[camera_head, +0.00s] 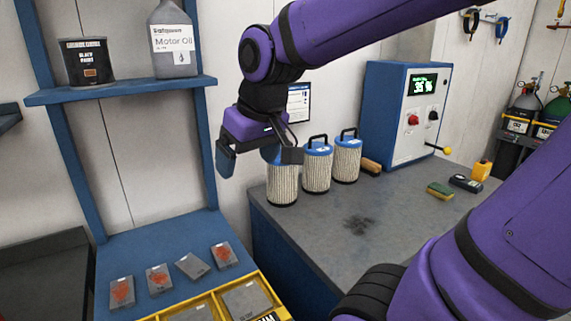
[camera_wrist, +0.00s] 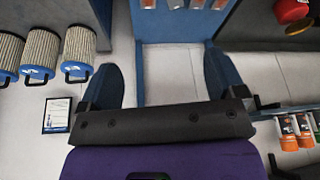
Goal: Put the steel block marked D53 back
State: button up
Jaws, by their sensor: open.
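Several grey steel blocks lie in a row on the blue lower shelf (camera_head: 160,245). Three carry orange-red patches: the left block (camera_head: 121,292), the second block (camera_head: 159,278) and the right block (camera_head: 223,255). The third block (camera_head: 192,265) looks plain grey. A yellow-edged tray (camera_head: 262,281) in front has compartments with grey pieces in them. No D53 mark is readable, so I cannot tell which block it is. My gripper (camera_head: 256,158) is open and empty, above and behind the row. In the wrist view its fingers (camera_wrist: 160,80) stand wide apart with nothing between them.
Filter cartridges (camera_head: 317,167) stand on the grey bench (camera_head: 320,225) close to the right of my gripper. A blue control cabinet (camera_head: 392,115) stands behind. An upper shelf (camera_head: 120,92) at left holds a black paint can (camera_head: 87,62) and a motor oil jug (camera_head: 171,40).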

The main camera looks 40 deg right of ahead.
jog(key=s+r+t, duration=0.1)
jog(key=s, duration=0.7)
jog(key=shift+s+d+m+h, duration=0.3)
jog(key=shift+d, duration=0.15)
dwell(0.6)
